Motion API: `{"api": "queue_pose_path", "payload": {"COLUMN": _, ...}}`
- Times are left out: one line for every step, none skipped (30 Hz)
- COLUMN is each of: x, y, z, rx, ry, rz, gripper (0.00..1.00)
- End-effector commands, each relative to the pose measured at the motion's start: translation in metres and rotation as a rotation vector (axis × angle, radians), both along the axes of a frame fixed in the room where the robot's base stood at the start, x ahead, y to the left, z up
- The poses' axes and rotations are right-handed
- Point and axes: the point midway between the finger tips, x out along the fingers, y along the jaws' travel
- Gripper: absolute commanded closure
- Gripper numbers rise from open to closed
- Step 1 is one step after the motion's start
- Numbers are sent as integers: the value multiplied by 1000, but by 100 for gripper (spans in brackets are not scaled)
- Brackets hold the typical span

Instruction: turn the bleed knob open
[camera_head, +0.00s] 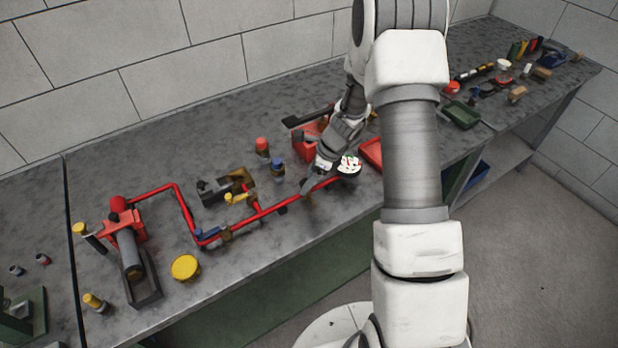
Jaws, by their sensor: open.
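A red pipe (258,216) runs along the bench with small valves and fittings on it. My gripper (308,188) points down at the right part of this pipe, beside a round white-faced gauge (349,164). Its jaws are open, and I see nothing held between them. I cannot pick out the bleed knob for certain; it may be hidden by my gripper or be one of the small fittings. A yellow-handled fitting (238,198) and a blue-handled fitting (207,236) sit on the pipe further left.
A red pump (122,222) stands at the left end of the pipe. A yellow round lid (185,267) lies in front. Red-capped (262,147) and blue-capped (277,167) pieces stand behind the pipe. A red tray (372,152) is right of the gauge, partly behind my arm.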

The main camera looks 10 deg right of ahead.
Motion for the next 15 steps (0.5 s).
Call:
{"api": "queue_pose_path", "payload": {"x": 0, "y": 0, "z": 0, "rx": 0, "ry": 0, "rz": 0, "gripper": 28}}
{"api": "queue_pose_path", "payload": {"x": 0, "y": 0, "z": 0, "rx": 0, "ry": 0, "rz": 0, "gripper": 28}}
{"api": "queue_pose_path", "payload": {"x": 0, "y": 0, "z": 0, "rx": 0, "ry": 0, "rz": 0, "gripper": 28}}
{"api": "queue_pose_path", "payload": {"x": 0, "y": 0, "z": 0, "rx": 0, "ry": 0, "rz": 0, "gripper": 28}}
{"api": "queue_pose_path", "payload": {"x": 0, "y": 0, "z": 0, "rx": 0, "ry": 0, "rz": 0, "gripper": 30}}
{"api": "queue_pose_path", "payload": {"x": 0, "y": 0, "z": 0, "rx": 0, "ry": 0, "rz": 0, "gripper": 37}}
{"api": "queue_pose_path", "payload": {"x": 0, "y": 0, "z": 0, "rx": 0, "ry": 0, "rz": 0, "gripper": 43}}
{"api": "queue_pose_path", "payload": {"x": 0, "y": 0, "z": 0, "rx": 0, "ry": 0, "rz": 0, "gripper": 48}}
{"api": "queue_pose_path", "payload": {"x": 0, "y": 0, "z": 0, "rx": 0, "ry": 0, "rz": 0, "gripper": 55}}
{"api": "queue_pose_path", "payload": {"x": 0, "y": 0, "z": 0, "rx": 0, "ry": 0, "rz": 0, "gripper": 60}}
{"api": "queue_pose_path", "payload": {"x": 0, "y": 0, "z": 0, "rx": 0, "ry": 0, "rz": 0, "gripper": 66}}
{"api": "queue_pose_path", "payload": {"x": 0, "y": 0, "z": 0, "rx": 0, "ry": 0, "rz": 0, "gripper": 73}}
{"api": "queue_pose_path", "payload": {"x": 0, "y": 0, "z": 0, "rx": 0, "ry": 0, "rz": 0, "gripper": 78}}
{"api": "queue_pose_path", "payload": {"x": 0, "y": 0, "z": 0, "rx": 0, "ry": 0, "rz": 0, "gripper": 84}}
{"api": "queue_pose_path", "payload": {"x": 0, "y": 0, "z": 0, "rx": 0, "ry": 0, "rz": 0, "gripper": 91}}
